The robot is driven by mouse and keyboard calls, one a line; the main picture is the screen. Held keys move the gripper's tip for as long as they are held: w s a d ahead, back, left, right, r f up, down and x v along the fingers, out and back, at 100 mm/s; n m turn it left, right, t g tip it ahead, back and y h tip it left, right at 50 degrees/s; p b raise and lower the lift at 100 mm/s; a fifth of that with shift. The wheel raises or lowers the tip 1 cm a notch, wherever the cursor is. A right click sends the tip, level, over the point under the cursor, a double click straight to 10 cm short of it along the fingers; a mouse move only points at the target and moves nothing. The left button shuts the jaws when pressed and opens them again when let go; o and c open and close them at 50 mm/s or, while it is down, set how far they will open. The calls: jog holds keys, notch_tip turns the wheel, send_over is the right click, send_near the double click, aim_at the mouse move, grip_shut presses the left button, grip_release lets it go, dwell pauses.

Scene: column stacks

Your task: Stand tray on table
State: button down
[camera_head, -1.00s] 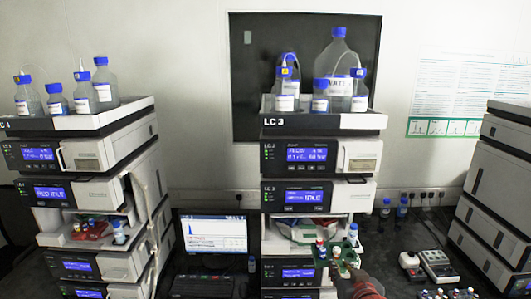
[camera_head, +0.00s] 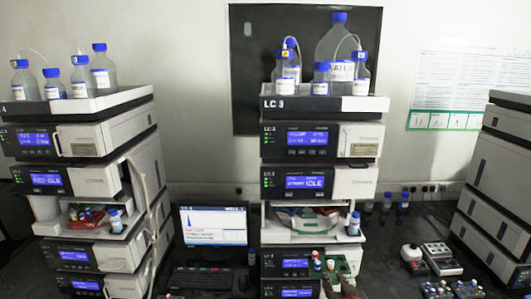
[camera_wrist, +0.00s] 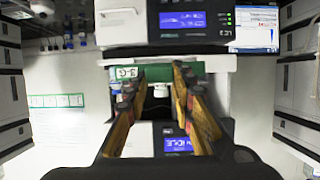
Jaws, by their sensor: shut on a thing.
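A small green tray (camera_head: 340,266) with several capped vials is in front of the LC 3 stack, low in the head view. My gripper (camera_head: 348,291) is at the bottom edge of that view, mostly cut off. In the wrist view its two brown fingers (camera_wrist: 157,82) are shut on the green tray (camera_wrist: 154,71), which carries a small label. A white-capped vial shows between the fingers. The dark table (camera_head: 385,262) spreads right of the stack. I cannot tell whether the tray touches any surface.
The LC 3 stack (camera_head: 320,183) has an open bay with a red and green load and a blue-capped bottle (camera_head: 354,223). A monitor (camera_head: 213,226) and keyboard stand left. Devices (camera_head: 437,255) and vial racks (camera_head: 455,289) sit right, with some bare table between.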

jog(key=s+f+b, duration=0.2)
jog(key=f+b, duration=0.1)
jog(key=f, duration=0.8)
jog(key=s+a+f+b, duration=0.1)
jog(key=s+f+b, duration=0.1)
jog(key=f, duration=0.8)
jog(key=s+f+b, duration=0.3)
jog(key=f+b, duration=0.2)
jog(key=f, duration=0.6)
jog(key=shift+a+f, duration=0.3)
